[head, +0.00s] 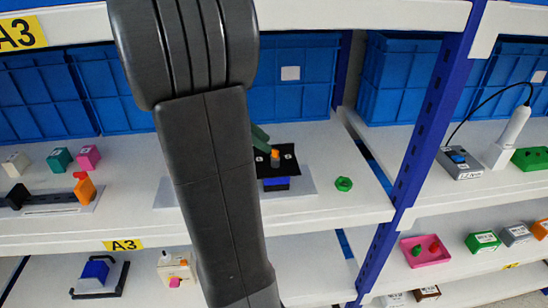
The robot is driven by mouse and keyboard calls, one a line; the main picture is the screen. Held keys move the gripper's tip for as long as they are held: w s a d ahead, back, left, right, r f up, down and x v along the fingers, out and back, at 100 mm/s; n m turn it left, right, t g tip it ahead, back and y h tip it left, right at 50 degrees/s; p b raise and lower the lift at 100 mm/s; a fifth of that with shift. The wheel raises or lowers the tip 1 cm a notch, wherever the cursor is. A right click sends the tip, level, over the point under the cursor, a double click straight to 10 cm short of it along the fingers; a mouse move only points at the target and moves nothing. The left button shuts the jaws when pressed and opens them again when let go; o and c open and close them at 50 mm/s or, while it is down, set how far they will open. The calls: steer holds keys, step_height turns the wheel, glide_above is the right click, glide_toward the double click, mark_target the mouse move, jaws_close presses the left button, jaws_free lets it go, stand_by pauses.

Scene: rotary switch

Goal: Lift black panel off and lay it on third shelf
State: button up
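A black panel (289,160) is partly visible just right of my arm, on the middle visible shelf (340,207). An orange knob (275,155) stands on it, and a blue block (275,184) shows below it. A dark green piece (260,137) sticks out beside the panel; I cannot tell what it belongs to. My dark arm crosses the view from top to bottom and hides the panel's left part. My gripper is not visible, so its hold on the panel cannot be seen. Which shelf is the third is unclear; A3 labels mark the top and middle shelf edges.
A green nut (343,184) lies right of the panel. Blue crates (293,85) stand behind. Small blocks (60,159) and an orange-handled device (85,188) are at left. A blue upright (418,135) divides the bays. The lower shelf (310,262) has bare room near the middle.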

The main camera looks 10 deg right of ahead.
steer(key=shift+x, duration=1.25)
jaws_close()
